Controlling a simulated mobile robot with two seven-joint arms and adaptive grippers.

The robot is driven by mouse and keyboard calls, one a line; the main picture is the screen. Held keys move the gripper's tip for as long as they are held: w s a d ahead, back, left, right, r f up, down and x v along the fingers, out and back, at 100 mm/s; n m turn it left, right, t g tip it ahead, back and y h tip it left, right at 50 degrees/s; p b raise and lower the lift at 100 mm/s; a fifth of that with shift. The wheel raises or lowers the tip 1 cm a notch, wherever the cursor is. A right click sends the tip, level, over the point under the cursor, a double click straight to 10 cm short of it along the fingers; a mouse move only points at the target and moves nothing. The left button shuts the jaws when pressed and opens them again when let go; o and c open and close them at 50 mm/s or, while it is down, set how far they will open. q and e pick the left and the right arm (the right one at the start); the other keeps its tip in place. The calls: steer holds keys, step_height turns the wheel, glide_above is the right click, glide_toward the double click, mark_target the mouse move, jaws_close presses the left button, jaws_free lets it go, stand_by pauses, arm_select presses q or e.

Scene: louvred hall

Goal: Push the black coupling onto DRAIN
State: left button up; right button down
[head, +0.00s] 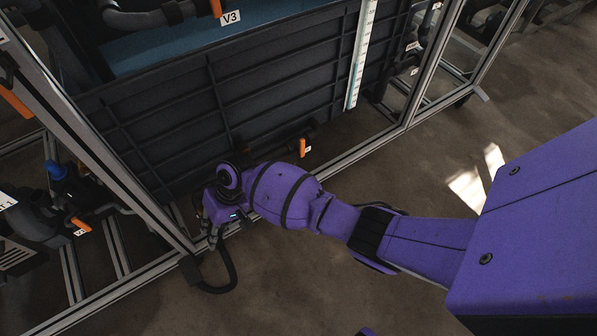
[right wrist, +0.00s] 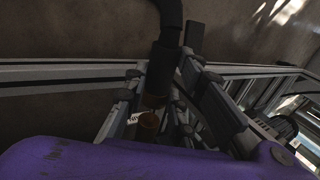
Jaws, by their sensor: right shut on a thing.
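My right gripper (head: 213,217) is low by the front frame rail in the head view, at the end of my purple arm. In the right wrist view its fingers (right wrist: 162,78) are shut around the black coupling (right wrist: 159,70), with a black hose (right wrist: 170,12) running from its upper end. A brown ring shows at the coupling's lower end. Just below is a brown, round port (right wrist: 149,121) beside a white label (right wrist: 134,118), whose text I cannot read. I cannot tell whether coupling and port touch. In the head view the gripper hides both. My left gripper is not in view.
A dark ribbed tank (head: 170,120) stands behind the metal frame rail (head: 345,160). An orange valve handle (head: 302,147) sticks out low to the right of the gripper. The hose (head: 228,275) loops onto the floor. The floor (head: 300,285) in front is mostly clear.

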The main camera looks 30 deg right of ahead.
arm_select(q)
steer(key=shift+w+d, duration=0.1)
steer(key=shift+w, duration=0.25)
arm_select(e)
steer(key=shift+w, duration=0.2)
steer(key=shift+w, duration=0.35)
steer(key=shift+w+b, duration=0.45)
steer(key=shift+w, duration=0.55)
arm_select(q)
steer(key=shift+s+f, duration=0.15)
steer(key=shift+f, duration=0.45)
arm_select(e)
steer(key=shift+w+r, duration=0.1)
steer(key=c, duration=1.4)
jaws_free()
